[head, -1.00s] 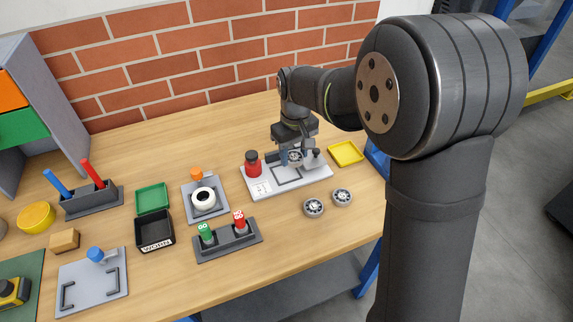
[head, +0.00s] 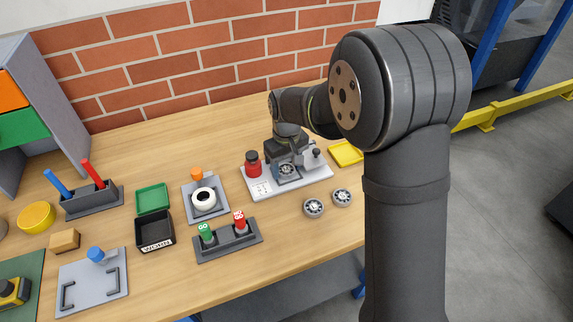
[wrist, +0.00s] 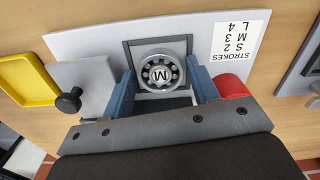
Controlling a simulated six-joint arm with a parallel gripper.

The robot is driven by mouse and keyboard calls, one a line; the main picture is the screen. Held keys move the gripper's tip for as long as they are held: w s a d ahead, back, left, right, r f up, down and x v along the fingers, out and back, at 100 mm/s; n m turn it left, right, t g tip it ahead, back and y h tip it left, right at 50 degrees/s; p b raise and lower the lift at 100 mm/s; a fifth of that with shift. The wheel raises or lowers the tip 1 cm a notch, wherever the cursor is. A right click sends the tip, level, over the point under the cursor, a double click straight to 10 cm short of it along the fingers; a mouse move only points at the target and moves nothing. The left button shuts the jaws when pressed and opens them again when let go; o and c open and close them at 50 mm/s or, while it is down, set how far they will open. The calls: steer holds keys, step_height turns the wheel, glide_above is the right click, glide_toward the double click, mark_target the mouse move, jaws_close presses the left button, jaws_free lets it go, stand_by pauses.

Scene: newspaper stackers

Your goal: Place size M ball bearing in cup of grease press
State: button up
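The size M ball bearing (wrist: 160,73) is a grey ring with dark balls and an M on its centre. It also shows in the head view (head: 287,169). My gripper (wrist: 162,72) has its blue fingertips on either side of the bearing, shut on it. The grease press (head: 247,190) is a pale plate with a red-and-black canister (head: 253,165) and a strokes label (wrist: 238,42). The bearing is over the press's dark square frame (wrist: 128,46). I cannot tell whether it touches what is beneath, and no separate cup is clearly visible.
Two other bearings (head: 313,208) (head: 342,197) lie in front of the press. A yellow tray (head: 346,153) is to its right. A grey fixture with a white ring (head: 203,199) and a holder with green and red tags (head: 228,243) stand to its left.

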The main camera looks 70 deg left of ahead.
mark_target(286, 170)
step_height(286, 170, up, 12)
steer(key=shift+r, duration=0.2)
stand_by(0.5)
steer(key=shift+f, duration=0.15)
step_height(286, 170, down, 12)
steer(key=shift+r, duration=1.95)
steer(key=shift+f, duration=0.15)
